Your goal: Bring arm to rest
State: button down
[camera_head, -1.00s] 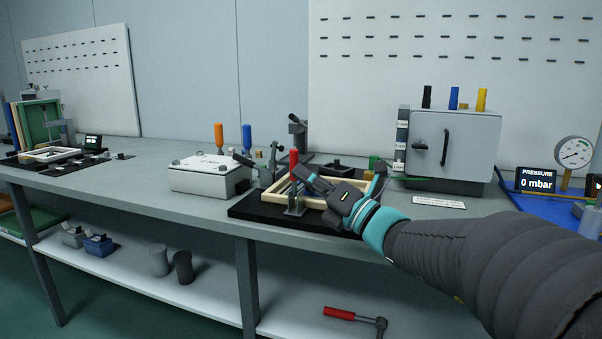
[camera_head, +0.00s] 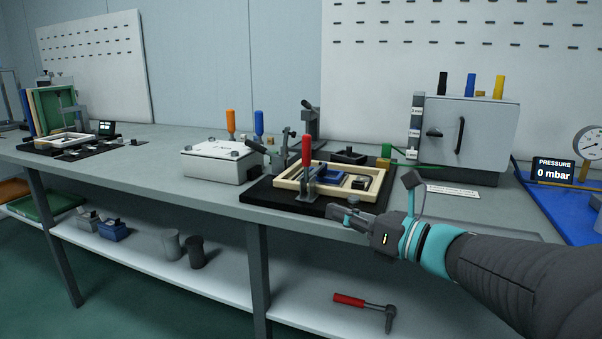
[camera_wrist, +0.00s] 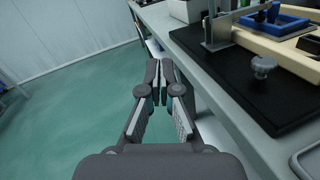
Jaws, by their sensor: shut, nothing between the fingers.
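My gripper (camera_head: 342,214) is at the end of my arm, in front of the bench's front edge, just off the near right corner of the black fixture base (camera_head: 262,194). In the wrist view, my gripper (camera_wrist: 160,72) is shut, with nothing between its fingertips, and points over the green floor. The wooden frame (camera_head: 285,184) lies on the black base with a blue part (camera_head: 318,174) inside it. A red-handled clamp (camera_head: 307,150) stands upright at the frame's front side. The gripper is apart from the frame and the clamp.
The bench edge (camera_wrist: 215,105) runs close to the right of my fingers. A white box (camera_head: 215,163) stands left of the fixture, and a grey cabinet (camera_head: 480,135) stands behind right. A red-handled tool (camera_head: 350,300) lies on the lower shelf. The floor in front is clear.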

jog(key=s+f+n+g+h, duration=0.6)
jog(key=s+f+n, duration=0.4)
jog(key=f+n, duration=0.4)
jog(key=s+d+f+n+h, duration=0.2)
jog(key=s+d+n+h, duration=0.6)
jog(key=n, duration=0.5)
jog(key=shift+s+d+f+n, duration=0.15)
jog(key=shift+s+f+n, duration=0.2)
jog(key=shift+s, duration=0.9)
